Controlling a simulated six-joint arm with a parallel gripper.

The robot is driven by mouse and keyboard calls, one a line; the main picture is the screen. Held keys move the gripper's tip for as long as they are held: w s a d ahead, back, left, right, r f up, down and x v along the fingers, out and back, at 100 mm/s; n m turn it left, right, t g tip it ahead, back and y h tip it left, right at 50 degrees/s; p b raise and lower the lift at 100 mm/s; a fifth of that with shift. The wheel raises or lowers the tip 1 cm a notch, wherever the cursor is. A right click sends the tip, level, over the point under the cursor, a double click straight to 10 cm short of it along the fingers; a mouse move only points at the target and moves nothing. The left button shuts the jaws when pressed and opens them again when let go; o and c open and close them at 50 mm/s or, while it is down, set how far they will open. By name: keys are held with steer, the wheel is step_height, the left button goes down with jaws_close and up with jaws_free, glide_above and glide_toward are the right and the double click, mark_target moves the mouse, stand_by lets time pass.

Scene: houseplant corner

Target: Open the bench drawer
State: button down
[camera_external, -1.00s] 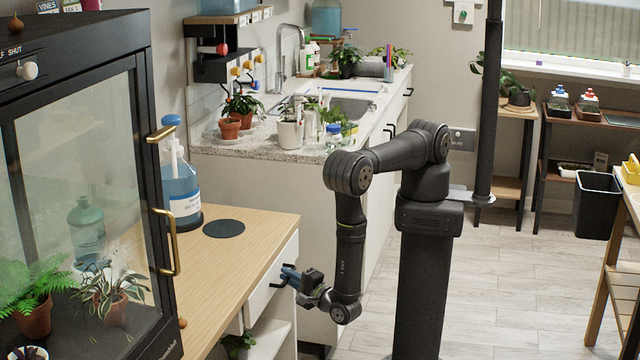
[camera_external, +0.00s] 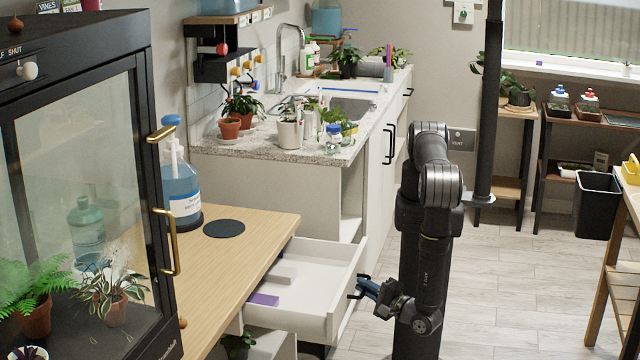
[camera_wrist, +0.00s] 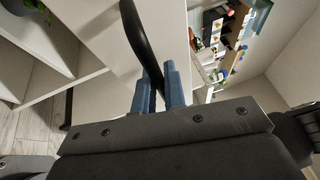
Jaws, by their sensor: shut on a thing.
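The bench drawer (camera_external: 318,296) is white and stands well out from under the wooden bench top (camera_external: 240,262). A purple item (camera_external: 264,299) and a grey-white block (camera_external: 286,274) lie inside it. The drawer's black handle (camera_external: 358,288) is on its front face. My gripper (camera_external: 366,287) is at the handle, its blue fingers shut on it. In the wrist view the blue fingers (camera_wrist: 160,90) close around the black handle bar (camera_wrist: 138,40), close to the white drawer front.
A glass cabinet (camera_external: 85,180) with brass handles stands at the left. A blue jug (camera_external: 181,195) and a dark round mat (camera_external: 224,228) are on the bench. A sink counter (camera_external: 300,150) with plants is behind. The floor (camera_external: 500,290) at the right is clear.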

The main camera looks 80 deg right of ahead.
steer(key=shift+s, duration=2.4)
steer(key=shift+a, duration=0.1)
steer(key=c, duration=1.5)
jaws_free()
steer(key=v, duration=1.2)
steer(key=x, duration=1.2)
steer(key=shift+w, duration=0.25)
steer(key=shift+s, duration=0.1)
steer(key=v, duration=0.7)
steer(key=shift+s, duration=0.35)
